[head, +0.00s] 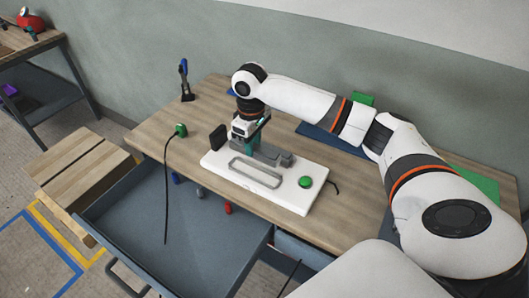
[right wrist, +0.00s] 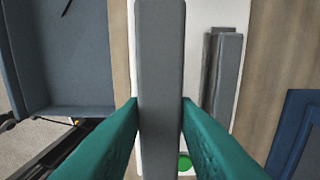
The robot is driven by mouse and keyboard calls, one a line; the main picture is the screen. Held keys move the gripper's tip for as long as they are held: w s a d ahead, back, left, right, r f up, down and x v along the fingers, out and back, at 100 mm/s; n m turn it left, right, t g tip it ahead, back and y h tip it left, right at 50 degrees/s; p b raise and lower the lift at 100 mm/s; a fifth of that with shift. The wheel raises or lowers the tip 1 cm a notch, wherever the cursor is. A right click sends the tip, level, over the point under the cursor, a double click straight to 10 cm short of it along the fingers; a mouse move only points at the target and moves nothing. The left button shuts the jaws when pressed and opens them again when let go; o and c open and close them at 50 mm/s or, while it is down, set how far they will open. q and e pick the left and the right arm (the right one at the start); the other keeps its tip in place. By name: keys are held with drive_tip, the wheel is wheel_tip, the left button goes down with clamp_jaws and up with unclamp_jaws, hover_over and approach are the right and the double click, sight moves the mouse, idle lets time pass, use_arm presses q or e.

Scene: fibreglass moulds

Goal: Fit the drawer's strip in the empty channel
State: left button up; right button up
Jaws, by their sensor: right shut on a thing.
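My right gripper (head: 254,143) is low over the white board (head: 309,198) on the bench. In the right wrist view its teal fingers (right wrist: 161,120) are shut on a long grey strip (right wrist: 162,50), which runs up and down the picture above the board. A pale oval-outlined channel (head: 256,173) shows on the front half of the board, with nothing visible in it in the head view. Behind it, a grey stepped block (right wrist: 225,80) stands beside the held strip. The head view does not clearly separate strip and block. My left gripper is out of view.
The drawer (head: 150,225) stands open in front of the bench. A green button (head: 305,182) is on the board's right end. A black box (head: 217,138) stands at its left end. A corded green-ended tool (head: 181,130) and a blue clamp (head: 184,80) are farther left.

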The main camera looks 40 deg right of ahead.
drive_tip(key=shift+a+f, duration=0.2)
drive_tip(key=shift+f, duration=0.95)
wheel_tip(320, 180, down, 5)
drive_tip(key=shift+f+p, duration=0.2)
drive_tip(key=shift+p, duration=0.35)
drive_tip(key=shift+d, duration=0.1)
drive_tip(key=o, duration=1)
wheel_tip(320, 180, up, 12)
drive_tip(key=shift+r+b, duration=0.1)
drive_tip(key=shift+b, duration=1)
